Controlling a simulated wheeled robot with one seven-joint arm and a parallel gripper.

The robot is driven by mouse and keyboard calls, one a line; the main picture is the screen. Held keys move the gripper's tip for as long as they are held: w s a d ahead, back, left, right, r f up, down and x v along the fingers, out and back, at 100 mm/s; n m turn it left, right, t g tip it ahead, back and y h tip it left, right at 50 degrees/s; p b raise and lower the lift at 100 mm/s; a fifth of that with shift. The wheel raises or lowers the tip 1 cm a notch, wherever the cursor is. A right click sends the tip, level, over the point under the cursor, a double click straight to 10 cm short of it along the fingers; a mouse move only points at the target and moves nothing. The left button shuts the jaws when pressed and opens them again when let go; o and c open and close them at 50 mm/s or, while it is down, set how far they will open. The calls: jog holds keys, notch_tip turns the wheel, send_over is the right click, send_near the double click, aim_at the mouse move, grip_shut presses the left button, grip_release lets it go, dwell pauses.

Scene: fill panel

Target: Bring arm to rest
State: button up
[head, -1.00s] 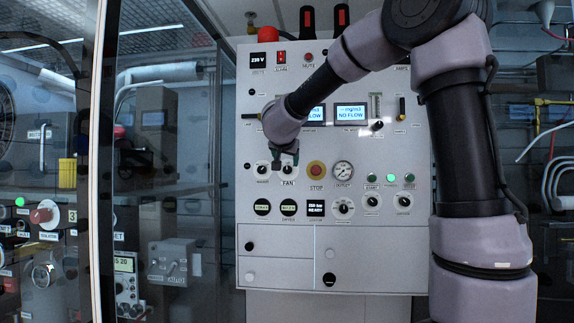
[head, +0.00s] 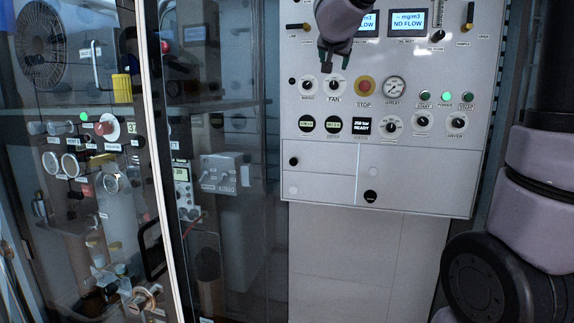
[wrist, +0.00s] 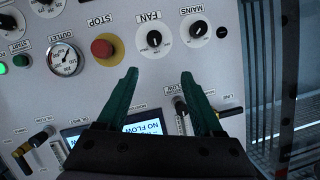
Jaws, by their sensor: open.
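My gripper (head: 334,61) is in front of the light grey control panel (head: 404,178), just above the FAN knob (head: 334,86). In the wrist view its two dark green fingers (wrist: 160,88) are spread apart with nothing between them. The FAN knob (wrist: 154,39) and the MAINS knob (wrist: 198,29) lie beyond the fingertips there, and the red STOP button (wrist: 103,47) is left of the left finger. The gripper looks apart from the knobs. My forearm leaves the head view at the top.
The panel carries an outlet gauge (head: 395,87), several knobs and a NO FLOW display (head: 408,22). A glass door with a pale frame edge (head: 160,170) stands to the left. A grey box with switches (head: 224,174) shows behind glass. Below the panel is a plain pale surface.

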jog(key=s+r+n+y, duration=0.1)
jog(key=s+n+y, duration=0.2)
jog(key=s+y, duration=0.45)
jog(key=s+d+f+g+h, duration=0.1)
jog(key=s+d+f+g, duration=0.2)
jog(key=s+f, duration=0.5)
jog(key=s+d+f+m+g+h, duration=0.1)
jog(key=s+d+f+g, duration=0.3)
jog(key=s+f, duration=0.5)
jog(key=s+d, duration=0.1)
jog(key=s, duration=0.4)
jog(key=shift+h, duration=0.35)
jog(key=shift+d, duration=0.1)
